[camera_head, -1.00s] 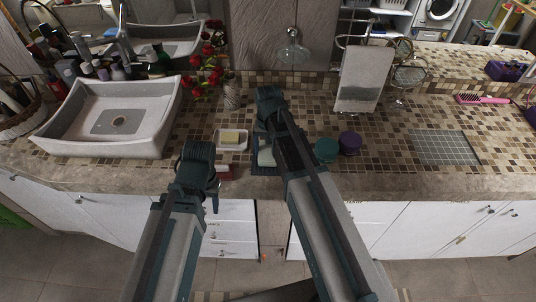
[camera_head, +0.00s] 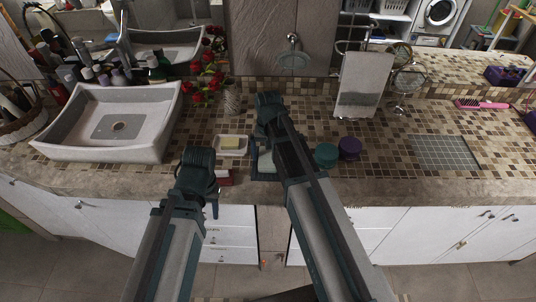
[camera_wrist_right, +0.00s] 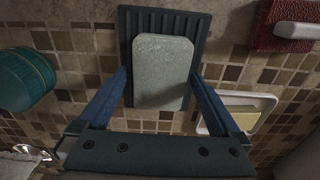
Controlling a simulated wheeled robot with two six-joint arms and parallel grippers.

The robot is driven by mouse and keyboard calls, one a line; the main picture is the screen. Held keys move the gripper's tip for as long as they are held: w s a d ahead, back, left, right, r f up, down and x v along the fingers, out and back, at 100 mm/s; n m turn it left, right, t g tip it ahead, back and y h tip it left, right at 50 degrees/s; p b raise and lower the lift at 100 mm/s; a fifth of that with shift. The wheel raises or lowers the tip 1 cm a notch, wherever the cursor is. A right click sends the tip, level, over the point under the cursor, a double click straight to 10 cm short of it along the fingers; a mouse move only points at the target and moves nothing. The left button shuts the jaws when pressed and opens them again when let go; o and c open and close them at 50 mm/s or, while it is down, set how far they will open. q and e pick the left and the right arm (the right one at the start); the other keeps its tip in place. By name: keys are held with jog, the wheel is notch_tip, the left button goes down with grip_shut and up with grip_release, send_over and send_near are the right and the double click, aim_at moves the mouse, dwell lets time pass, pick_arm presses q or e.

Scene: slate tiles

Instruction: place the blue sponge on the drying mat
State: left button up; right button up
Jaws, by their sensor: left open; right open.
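A pale grey-blue block with rounded corners, which looks like the sponge (camera_wrist_right: 162,72), lies flat on a dark ridged mat (camera_wrist_right: 165,20), apparently the drying mat. In the head view the block (camera_head: 265,161) shows just left of my right forearm, with the mat's edge (camera_head: 256,176) around it. My right gripper (camera_wrist_right: 160,80) is open, one finger on each side of the block; I cannot tell whether either finger touches it. In the head view my right gripper (camera_head: 268,104) is seen from above, its fingertips hidden. My left gripper (camera_head: 199,172) is open and empty at the counter's front edge.
A white dish with a yellow bar (camera_head: 230,143) and a red block (camera_head: 224,178) are left of the mat. Teal (camera_head: 326,154) and purple (camera_head: 349,148) jars stand right of my right forearm. The sink (camera_head: 110,125) is at the left. The counter farther right has free room.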

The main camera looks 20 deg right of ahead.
aim_at(268, 156)
notch_tip(268, 156, up, 12)
jog(key=p, duration=1.1)
jog(key=s+a+n+h, duration=0.1)
jog(key=s+a+n, duration=0.6)
jog(key=s, duration=0.9)
jog(key=a, duration=0.3)
jog(key=shift+s+a, duration=0.2)
notch_tip(268, 156, down, 5)
jog(key=b, duration=0.4)
jog(key=shift+b, duration=0.35)
